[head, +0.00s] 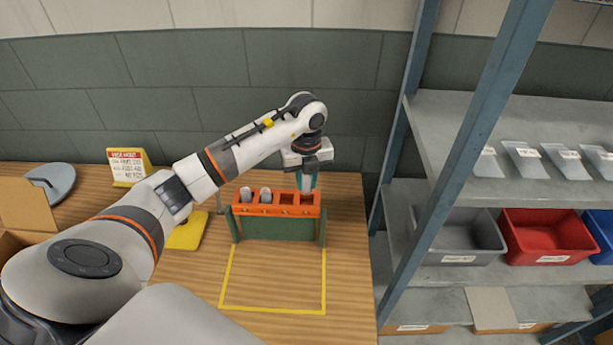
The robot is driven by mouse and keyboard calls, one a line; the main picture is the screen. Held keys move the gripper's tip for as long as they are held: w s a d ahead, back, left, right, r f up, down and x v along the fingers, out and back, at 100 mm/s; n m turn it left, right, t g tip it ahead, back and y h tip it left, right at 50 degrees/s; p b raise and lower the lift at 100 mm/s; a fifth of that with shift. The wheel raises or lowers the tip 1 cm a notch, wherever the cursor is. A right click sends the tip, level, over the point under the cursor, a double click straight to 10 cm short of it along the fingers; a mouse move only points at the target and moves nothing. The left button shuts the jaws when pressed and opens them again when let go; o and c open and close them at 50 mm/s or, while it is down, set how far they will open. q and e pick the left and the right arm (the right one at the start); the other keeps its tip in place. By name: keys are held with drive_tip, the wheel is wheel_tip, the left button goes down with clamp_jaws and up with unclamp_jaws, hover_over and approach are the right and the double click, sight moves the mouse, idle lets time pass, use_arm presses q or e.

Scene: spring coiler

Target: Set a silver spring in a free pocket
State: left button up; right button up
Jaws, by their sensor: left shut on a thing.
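An orange rack (274,211) with a row of pockets stands on green legs on the wooden table. Two silver springs (245,195) (265,195) sit upright in its two left pockets. The third pocket (286,199) looks empty. My left gripper (307,187) points down at the rightmost pocket, its fingers at about the rack's top. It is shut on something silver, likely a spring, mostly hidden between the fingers. I cannot tell how deep this sits in the pocket. My right gripper is not in view.
A yellow outline (273,308) marks bare table in front of the rack. A yellow item (187,231), a sign (128,166) and a cardboard box (27,206) are at left. A metal shelf with a grey bin (459,236) and a red bin (549,236) stands at right.

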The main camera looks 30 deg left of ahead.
sight(307, 191)
use_arm(q)
drive_tip(key=shift+f+b, duration=1.45)
drive_tip(key=shift+f, duration=0.85)
drive_tip(key=o, duration=1.1)
drive_tip(key=shift+c, duration=0.2)
wheel_tip(307, 191, up, 11)
drive_tip(key=shift+b, duration=1.1)
drive_tip(key=shift+r, duration=0.6)
wheel_tip(307, 191, up, 3)
drive_tip(key=p, duration=0.3)
drive_tip(key=shift+r, duration=0.2)
